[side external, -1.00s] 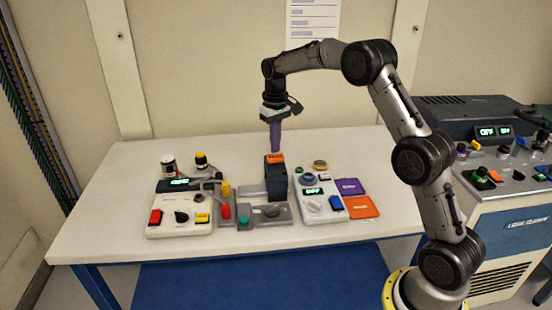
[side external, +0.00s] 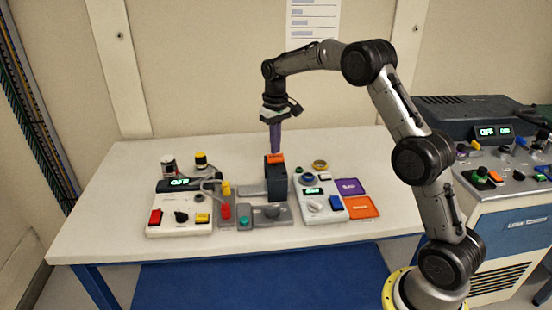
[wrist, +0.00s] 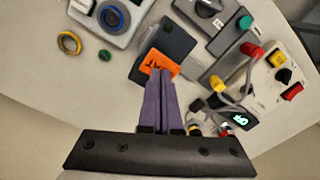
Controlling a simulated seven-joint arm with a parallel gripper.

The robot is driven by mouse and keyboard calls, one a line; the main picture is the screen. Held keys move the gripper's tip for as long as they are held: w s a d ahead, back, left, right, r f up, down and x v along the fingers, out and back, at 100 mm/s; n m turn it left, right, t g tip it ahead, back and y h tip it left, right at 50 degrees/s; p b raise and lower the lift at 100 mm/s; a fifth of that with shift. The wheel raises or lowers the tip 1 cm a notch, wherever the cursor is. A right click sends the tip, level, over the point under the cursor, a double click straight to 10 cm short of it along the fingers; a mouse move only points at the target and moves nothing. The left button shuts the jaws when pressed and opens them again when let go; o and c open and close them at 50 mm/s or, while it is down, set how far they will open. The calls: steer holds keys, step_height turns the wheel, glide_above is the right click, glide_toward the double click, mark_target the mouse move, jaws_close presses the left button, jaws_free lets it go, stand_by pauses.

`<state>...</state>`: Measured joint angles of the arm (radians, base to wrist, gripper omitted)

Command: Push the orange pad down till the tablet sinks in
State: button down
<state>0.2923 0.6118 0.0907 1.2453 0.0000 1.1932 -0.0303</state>
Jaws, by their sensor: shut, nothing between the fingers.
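The orange pad (side external: 275,158) sits on top of a dark upright block (side external: 276,182) on a grey base, in the middle of the table. It also shows in the wrist view (wrist: 159,63), with a dark mark on it. My gripper (side external: 275,151) points straight down over the pad, its purple fingers shut with nothing between them. In the wrist view the fingertips (wrist: 157,74) overlap the pad's near edge. They are at or just above its surface; I cannot tell if they touch. I cannot make out the tablet.
A white box with a lit display and red and yellow buttons (side external: 180,213) stands left. Another white box with a blue button (side external: 320,198) stands right. Purple (side external: 349,187) and orange (side external: 361,207) flat pieces lie beyond it. The front table strip is clear.

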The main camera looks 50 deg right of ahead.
mark_target(275, 157)
steer(key=shift+f, duration=1.25)
stand_by(0.7)
steer(key=shift+r, duration=3.6)
